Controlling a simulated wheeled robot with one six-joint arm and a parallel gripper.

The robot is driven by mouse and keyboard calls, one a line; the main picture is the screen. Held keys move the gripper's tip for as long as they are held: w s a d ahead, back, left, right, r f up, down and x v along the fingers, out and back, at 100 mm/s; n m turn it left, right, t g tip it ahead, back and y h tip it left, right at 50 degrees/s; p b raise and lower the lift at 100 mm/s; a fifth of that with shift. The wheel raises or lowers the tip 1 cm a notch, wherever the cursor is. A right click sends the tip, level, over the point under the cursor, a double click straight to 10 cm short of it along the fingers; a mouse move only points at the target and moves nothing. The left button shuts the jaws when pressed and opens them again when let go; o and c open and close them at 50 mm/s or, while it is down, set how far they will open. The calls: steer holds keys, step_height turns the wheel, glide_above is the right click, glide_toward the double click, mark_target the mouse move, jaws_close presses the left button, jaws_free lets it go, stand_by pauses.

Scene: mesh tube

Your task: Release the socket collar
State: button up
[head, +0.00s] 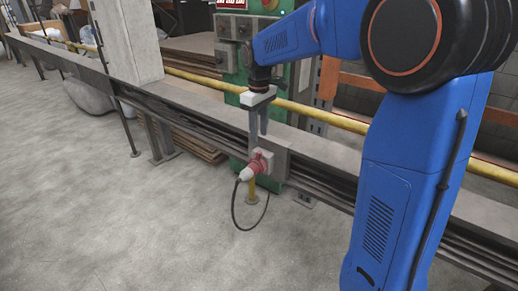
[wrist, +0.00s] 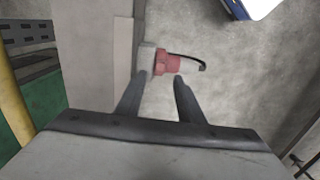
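The red socket collar (head: 254,166) is on a grey box (head: 266,157) fixed to the side of the rail. A pale plug (head: 245,174) points out of it toward the lower left, with a black cable hanging in a loop. In the wrist view the red collar (wrist: 168,62) lies just beyond my fingertips, with the grey box (wrist: 147,57) at its left. My gripper (head: 258,142) points down above the collar. Its two fingers are apart with nothing between them, as the wrist view also shows (wrist: 161,77). The lower part of the collar is hard to make out.
A long grey rail (head: 195,108) runs across the scene, with a yellow pipe (head: 205,82) behind it. A green cabinet (head: 229,60) and a pale column (head: 128,40) stand at the back. The concrete floor (head: 110,210) in front is clear.

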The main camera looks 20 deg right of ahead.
mark_target(259, 152)
step_height(259, 152, down, 8)
steer(key=shift+r, duration=0.25)
